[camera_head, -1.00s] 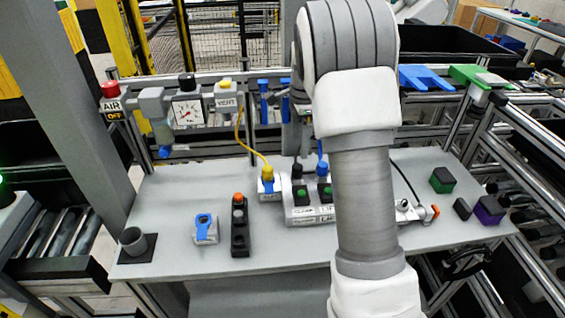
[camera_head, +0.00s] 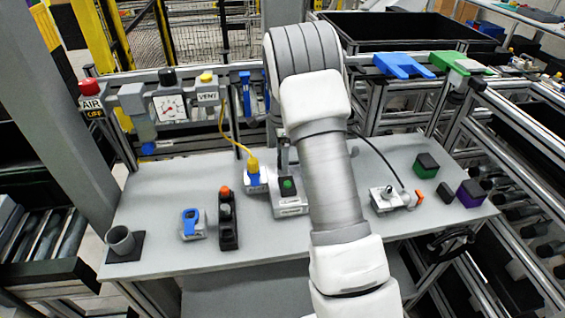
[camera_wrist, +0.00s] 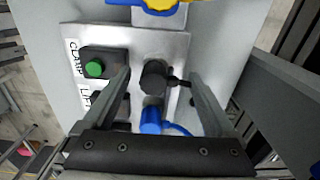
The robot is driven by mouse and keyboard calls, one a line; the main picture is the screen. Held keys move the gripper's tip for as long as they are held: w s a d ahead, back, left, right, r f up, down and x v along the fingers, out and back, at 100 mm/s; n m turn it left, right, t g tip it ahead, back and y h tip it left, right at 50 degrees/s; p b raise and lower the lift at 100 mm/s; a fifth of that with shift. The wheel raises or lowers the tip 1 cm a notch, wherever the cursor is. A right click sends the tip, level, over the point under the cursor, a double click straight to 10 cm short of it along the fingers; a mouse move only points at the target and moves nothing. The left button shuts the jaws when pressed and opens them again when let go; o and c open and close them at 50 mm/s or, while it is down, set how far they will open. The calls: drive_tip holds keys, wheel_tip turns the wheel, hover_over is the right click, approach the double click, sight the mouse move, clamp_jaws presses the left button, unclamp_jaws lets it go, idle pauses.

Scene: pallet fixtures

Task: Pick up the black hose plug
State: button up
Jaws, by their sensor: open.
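The black hose plug (camera_wrist: 153,76) stands in a socket of the light metal control block (camera_wrist: 168,48) in the wrist view. It appears between the two fingers of my gripper (camera_wrist: 159,73), with gaps on both sides. My gripper is open and empty. A blue plug (camera_wrist: 152,119) with a blue hose sits just below the black one, nearer the gripper's base. In the head view my arm hides the plugs and much of the control block (camera_head: 291,208); I cannot make out the black plug there.
A green button (camera_wrist: 95,69) on a black box stands left of the plug. A yellow plug (camera_head: 253,164) with a yellow hose stands left of the block. A black holder with an orange top (camera_head: 227,220) and a grey cup (camera_head: 121,240) are farther left.

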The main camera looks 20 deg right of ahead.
drive_tip(key=c, duration=1.5)
drive_tip(key=shift+o, duration=0.2)
drive_tip(key=shift+r, duration=0.1)
drive_tip(key=shift+r, duration=0.65)
wheel_tip(320, 180, up, 3)
drive_tip(key=shift+f, duration=0.1)
drive_tip(key=s+d+r+b, duration=0.1)
drive_tip(key=s+d+r, duration=0.5)
drive_tip(key=s+d, duration=0.2)
drive_tip(key=shift+d+r, duration=0.3)
drive_tip(key=shift+r, duration=0.1)
drive_tip(key=shift+r, duration=0.1)
drive_tip(key=shift+r+p, duration=1.9)
drive_tip(key=shift+r, duration=0.5)
